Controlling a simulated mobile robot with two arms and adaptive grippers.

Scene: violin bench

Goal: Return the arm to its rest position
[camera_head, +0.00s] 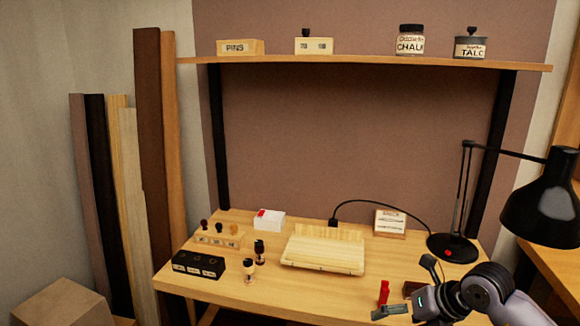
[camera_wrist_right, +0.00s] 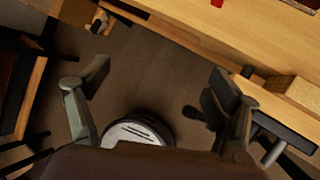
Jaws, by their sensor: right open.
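My right gripper (camera_head: 410,289) is at the front right of the bench (camera_head: 300,295) in the head view, with its arm coming in from the lower right. In the right wrist view my right gripper (camera_wrist_right: 158,84) has its fingers wide apart with nothing between them. Below it are the dark floor and the bench edge. A small red object (camera_head: 384,291) stands beside the gripper in the head view. My left gripper is in neither view.
A black lamp (camera_head: 452,246) stands at the bench's right. A pale slotted wooden block (camera_head: 322,256) sits mid-bench. Pegs in a wooden rack (camera_head: 217,240), a black holder (camera_head: 198,266) and small bottles (camera_head: 249,269) are at left. A shelf (camera_head: 360,63) hangs above.

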